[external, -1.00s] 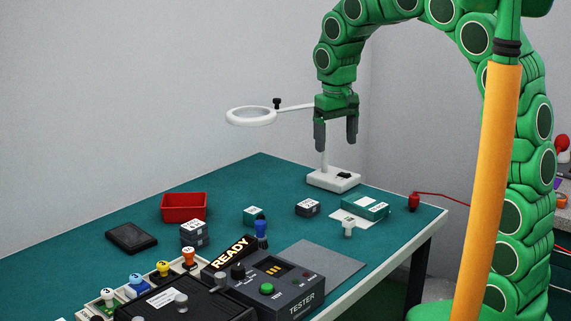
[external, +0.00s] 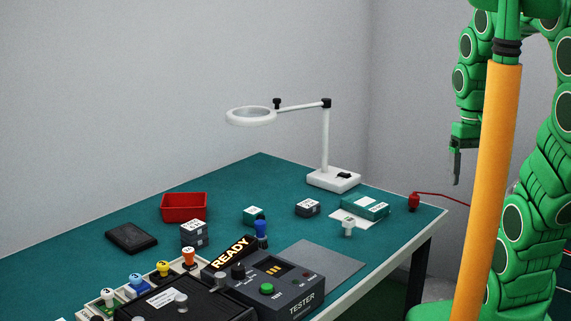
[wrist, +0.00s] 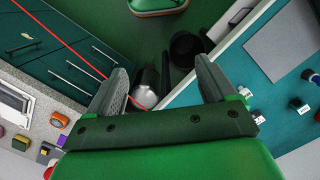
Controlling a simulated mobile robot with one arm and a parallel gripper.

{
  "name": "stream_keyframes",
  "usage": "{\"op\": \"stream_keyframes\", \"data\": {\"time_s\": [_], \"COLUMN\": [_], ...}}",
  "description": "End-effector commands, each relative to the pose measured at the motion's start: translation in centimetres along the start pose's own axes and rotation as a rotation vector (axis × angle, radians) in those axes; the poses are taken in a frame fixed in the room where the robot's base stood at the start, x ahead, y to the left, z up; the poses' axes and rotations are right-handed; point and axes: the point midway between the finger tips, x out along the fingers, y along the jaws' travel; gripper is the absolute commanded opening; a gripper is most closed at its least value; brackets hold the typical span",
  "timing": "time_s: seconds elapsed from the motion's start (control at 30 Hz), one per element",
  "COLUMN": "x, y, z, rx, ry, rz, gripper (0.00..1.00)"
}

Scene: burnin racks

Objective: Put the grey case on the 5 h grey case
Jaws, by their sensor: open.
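A stack of two grey cases (external: 194,233) with white labelled tops stands in front of the red bin. Another grey case (external: 307,207) with a white label sits alone near the table's middle. The print is too small to tell surely which is the 5 h case. A dark case (wrist: 297,104) also shows at the right of the wrist view. My gripper (external: 456,167) hangs beyond the table's right edge, well away from all the cases. In the wrist view my gripper (wrist: 160,68) is open, with nothing held between its fingers.
A magnifier lamp (external: 334,180), teal cases (external: 254,214) (external: 372,206), a red bin (external: 184,204) and a black pad (external: 131,238) stand on the green table. A tester (external: 278,287) and coloured pegs fill the front. Green cabinet fronts (wrist: 75,55) show in the wrist view.

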Motion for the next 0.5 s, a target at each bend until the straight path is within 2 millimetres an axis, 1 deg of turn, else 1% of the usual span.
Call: {"op": "stream_keyframes", "data": {"time_s": [0.03, 0.1, 0.2, 0.33, 0.5], "x": [0.2, 0.7, 1.5, 2.0, 2.1], "y": [0.8, 1.3, 1.8, 2.0, 2.0], "z": [1.3, 2.8, 4.5, 5.6, 5.8], "rx": [0.024, 0.040, 0.056, 0.066, 0.068], "ry": [0.006, 0.001, -0.012, -0.018, -0.019], "rz": [0.005, 0.001, -0.005, -0.008, -0.009], "gripper": [0.84, 0.84, 0.84, 0.84, 0.84]}}
